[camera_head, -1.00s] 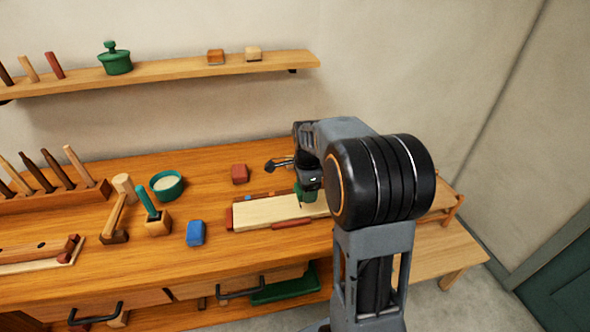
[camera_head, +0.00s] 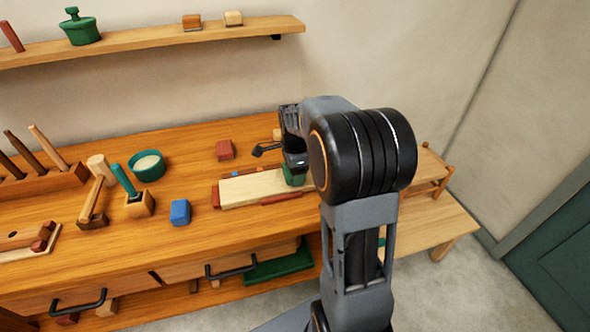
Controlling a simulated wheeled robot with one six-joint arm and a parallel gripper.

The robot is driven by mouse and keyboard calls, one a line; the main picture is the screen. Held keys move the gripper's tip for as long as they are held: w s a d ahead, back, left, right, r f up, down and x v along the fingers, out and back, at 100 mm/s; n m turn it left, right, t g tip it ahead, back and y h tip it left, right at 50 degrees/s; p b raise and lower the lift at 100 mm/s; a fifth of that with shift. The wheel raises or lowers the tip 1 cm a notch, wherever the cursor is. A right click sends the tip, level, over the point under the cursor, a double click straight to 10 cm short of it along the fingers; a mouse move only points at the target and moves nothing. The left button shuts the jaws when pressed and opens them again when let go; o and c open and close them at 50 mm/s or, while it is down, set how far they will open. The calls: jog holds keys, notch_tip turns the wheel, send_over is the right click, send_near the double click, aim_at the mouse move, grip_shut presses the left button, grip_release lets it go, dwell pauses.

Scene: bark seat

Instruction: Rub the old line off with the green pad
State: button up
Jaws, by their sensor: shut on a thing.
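The green pad (camera_head: 294,178) shows just below my gripper (camera_head: 295,165), which is shut on it. The pad is at the right part of the pale wooden board (camera_head: 250,188), which lies flat on the workbench. Whether the pad touches the board cannot be told from this angle. My arm hides the board's right end. No line is clear on the part of the board that shows.
A red block (camera_head: 225,150) stands behind the board and a blue block (camera_head: 180,212) to its left. Red strips edge the board, one along its front (camera_head: 281,198). A teal bowl (camera_head: 148,165) and a mallet (camera_head: 93,205) stand further left. A shelf (camera_head: 150,44) hangs above.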

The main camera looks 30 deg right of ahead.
jog(key=shift+f+b, duration=0.35)
jog(key=shift+f, duration=0.3)
dwell(0.6)
jog(key=shift+w+d+r+p, duration=0.1)
jog(key=shift+w+r+p, duration=0.05)
jog(key=shift+w+p, duration=0.25)
jog(key=shift+w+d+p, duration=0.2)
jog(key=shift+w+p, duration=0.2)
jog(key=shift+w, duration=0.65)
jog(key=shift+s+a+b, duration=0.15)
jog(key=shift+s+b, duration=0.05)
jog(key=shift+s, duration=0.55)
jog(key=shift+s+a+b, duration=0.15)
jog(key=shift+s, duration=0.55)
jog(key=shift+w+d+p, duration=0.15)
jog(key=shift+w+p, duration=0.2)
jog(key=shift+w, duration=0.4)
jog(key=shift+w+d+p, duration=0.15)
jog(key=shift+w+p, duration=0.2)
jog(key=shift+w, duration=0.35)
jog(key=shift+s+a+f+b, duration=0.15)
jog(key=shift+s+b, duration=0.05)
jog(key=shift+s, duration=0.55)
jog(key=shift+s+a+f+b, duration=0.1)
jog(key=shift+s+a+b, duration=0.05)
jog(key=shift+s, duration=0.6)
